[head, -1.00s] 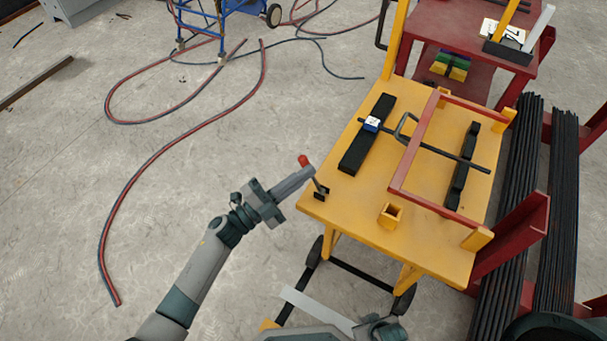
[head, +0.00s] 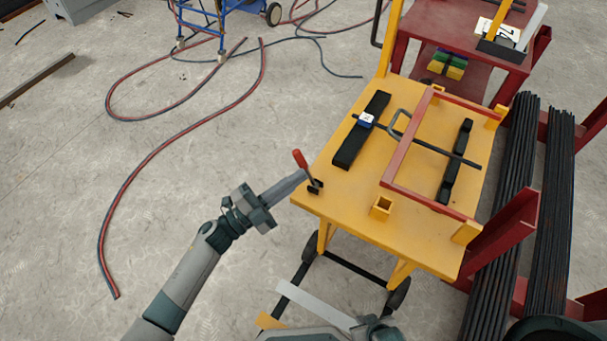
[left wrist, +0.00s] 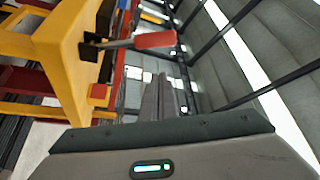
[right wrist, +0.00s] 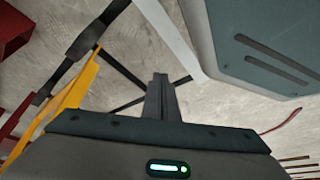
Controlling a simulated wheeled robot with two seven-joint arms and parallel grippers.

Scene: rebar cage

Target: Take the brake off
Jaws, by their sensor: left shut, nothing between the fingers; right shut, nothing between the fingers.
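The brake lever (head: 300,159) has a red handle on a thin dark rod. It rises from a small black bracket at the near left corner of the yellow cart (head: 345,212) and leans left. In the left wrist view the red handle (left wrist: 155,40) lies just beyond the fingertips. My left gripper (head: 304,174) is shut and empty, its tips close beside the lever; I cannot tell whether they touch. It also shows in the left wrist view (left wrist: 159,80). My right gripper (right wrist: 160,80) is shut and empty, low near the cart's wheels, above the floor.
The cart carries a red frame (head: 394,160), black blocks and a dark bar. Dark rebar bundles (head: 500,215) in red racks stand close on the right. A red table (head: 470,45) stands behind.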

